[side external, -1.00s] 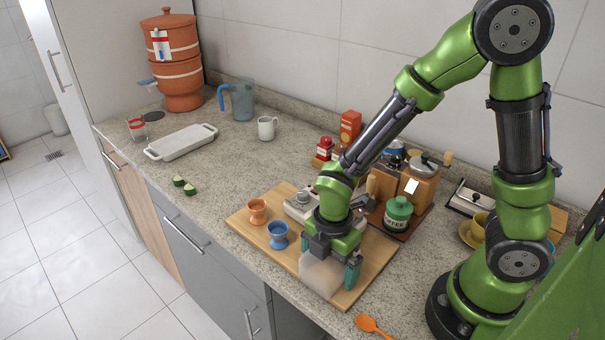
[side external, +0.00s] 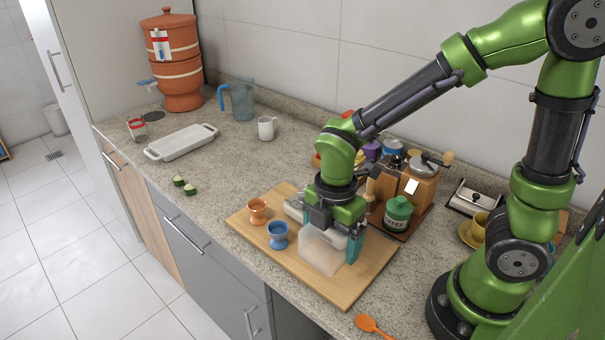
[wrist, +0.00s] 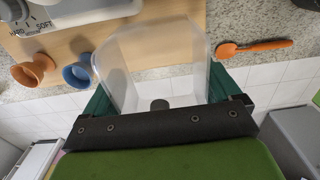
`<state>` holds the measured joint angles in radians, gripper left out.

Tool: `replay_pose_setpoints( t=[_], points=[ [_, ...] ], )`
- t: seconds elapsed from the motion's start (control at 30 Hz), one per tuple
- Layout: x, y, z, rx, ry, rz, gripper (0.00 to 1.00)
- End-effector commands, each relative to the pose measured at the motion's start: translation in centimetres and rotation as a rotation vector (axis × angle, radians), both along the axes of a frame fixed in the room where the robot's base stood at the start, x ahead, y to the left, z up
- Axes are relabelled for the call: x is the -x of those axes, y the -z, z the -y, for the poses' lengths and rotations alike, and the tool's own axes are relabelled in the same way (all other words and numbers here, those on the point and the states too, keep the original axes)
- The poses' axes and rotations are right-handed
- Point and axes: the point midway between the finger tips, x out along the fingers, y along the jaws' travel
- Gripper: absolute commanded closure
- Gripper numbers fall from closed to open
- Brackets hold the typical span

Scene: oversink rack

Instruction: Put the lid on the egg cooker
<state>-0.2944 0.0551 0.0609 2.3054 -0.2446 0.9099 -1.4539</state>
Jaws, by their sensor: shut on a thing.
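The clear, box-shaped lid (side external: 322,252) is between the fingers of my gripper (side external: 335,240), which is shut on it. In the side external view it hangs over the wooden board; I cannot tell its exact height above the board. In the wrist view the lid (wrist: 155,65) fills the space between the fingers of the gripper (wrist: 168,100). The white egg cooker (side external: 294,209) is on the board, mostly hidden behind my gripper. In the wrist view its base (wrist: 60,12), with a dial marked HARD and SOFT, shows at the top left, apart from the lid.
The wooden board (side external: 345,290) carries an orange egg cup (side external: 257,211) and a blue egg cup (side external: 278,235) left of the lid. A green coffee jar (side external: 397,213) and a wooden grinder (side external: 418,185) stand behind right. An orange spoon (side external: 370,324) lies near the front edge.

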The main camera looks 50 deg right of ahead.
Motion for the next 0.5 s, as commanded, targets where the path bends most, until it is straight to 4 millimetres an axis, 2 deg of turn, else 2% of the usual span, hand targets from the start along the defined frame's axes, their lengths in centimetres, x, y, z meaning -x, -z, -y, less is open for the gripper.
replay_pose_setpoints(
  t=[0.23, 0.5],
  points=[
    [-0.1, -4.0, 0.0, -0.001, 0.000, 0.006, 0.41],
    [-0.1, -9.6, 0.0, -0.002, 0.001, 0.006, 0.41]
  ],
)
